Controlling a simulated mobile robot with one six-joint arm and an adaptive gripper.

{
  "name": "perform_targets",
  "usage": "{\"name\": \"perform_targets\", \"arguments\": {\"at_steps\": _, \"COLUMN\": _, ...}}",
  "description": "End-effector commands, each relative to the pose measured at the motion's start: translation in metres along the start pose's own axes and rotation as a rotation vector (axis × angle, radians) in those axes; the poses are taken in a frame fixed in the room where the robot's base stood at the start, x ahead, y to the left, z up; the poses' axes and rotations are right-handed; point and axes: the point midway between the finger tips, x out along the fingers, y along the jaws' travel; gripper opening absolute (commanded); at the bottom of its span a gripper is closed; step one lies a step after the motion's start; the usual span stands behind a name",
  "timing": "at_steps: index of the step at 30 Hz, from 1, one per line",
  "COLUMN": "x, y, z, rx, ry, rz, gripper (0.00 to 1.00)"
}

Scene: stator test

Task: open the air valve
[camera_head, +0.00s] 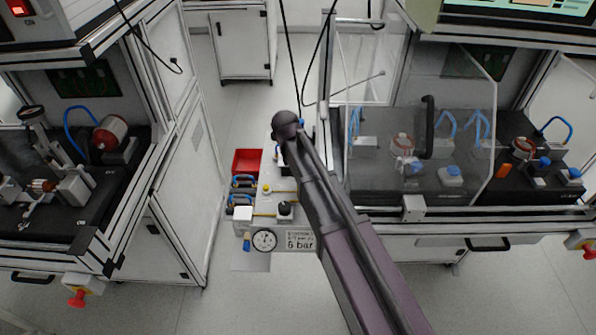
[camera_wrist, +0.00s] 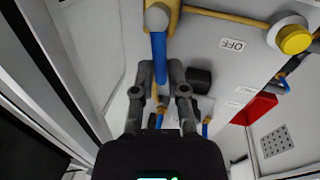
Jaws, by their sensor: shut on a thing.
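In the wrist view, the air valve shows as a blue lever (camera_wrist: 158,48) running down from a round grey pivot (camera_wrist: 157,16) on a yellow fitting. My gripper (camera_wrist: 161,76) is shut on the lower part of the blue lever, one finger on each side. An upside-down OFF label (camera_wrist: 231,44) is on the pale panel to the right of the lever. In the head view my arm covers the middle of the panel, and the gripper and the held lever cannot be made out there.
A yellow knob (camera_wrist: 294,39) sits on the panel near the lever. The head view shows a pressure gauge (camera_head: 264,240), a 6 bar label (camera_head: 300,241) and a red bin (camera_head: 247,161).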

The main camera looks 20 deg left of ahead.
Motion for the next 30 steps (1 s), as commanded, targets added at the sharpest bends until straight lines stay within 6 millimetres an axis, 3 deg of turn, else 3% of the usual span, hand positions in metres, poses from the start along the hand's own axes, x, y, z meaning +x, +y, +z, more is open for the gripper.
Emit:
{"name": "perform_targets", "arguments": {"at_steps": 1, "x": -0.0003, "y": 0.0019, "z": -0.0077, "rx": 0.031, "ry": 0.008, "rz": 0.002, "gripper": 0.00}}
{"name": "perform_targets", "arguments": {"at_steps": 9, "x": 0.0008, "y": 0.0074, "z": -0.0072, "rx": 0.147, "ry": -0.016, "rz": 0.002, "gripper": 0.00}}
{"name": "perform_targets", "arguments": {"at_steps": 24, "x": 0.0011, "y": 0.0092, "z": -0.0066, "rx": 0.173, "ry": -0.020, "rz": 0.004, "gripper": 0.00}}
{"name": "perform_targets", "arguments": {"at_steps": 25, "x": 0.0011, "y": 0.0092, "z": -0.0066, "rx": 0.173, "ry": -0.020, "rz": 0.004, "gripper": 0.21}}
{"name": "perform_targets", "arguments": {"at_steps": 28, "x": 0.0012, "y": 0.0091, "z": -0.0060, "rx": 0.172, "ry": -0.021, "rz": 0.004, "gripper": 0.51}}
{"name": "perform_targets", "arguments": {"at_steps": 30, "x": 0.0012, "y": 0.0086, "z": -0.0050, "rx": 0.172, "ry": -0.023, "rz": 0.003, "gripper": 0.52}}
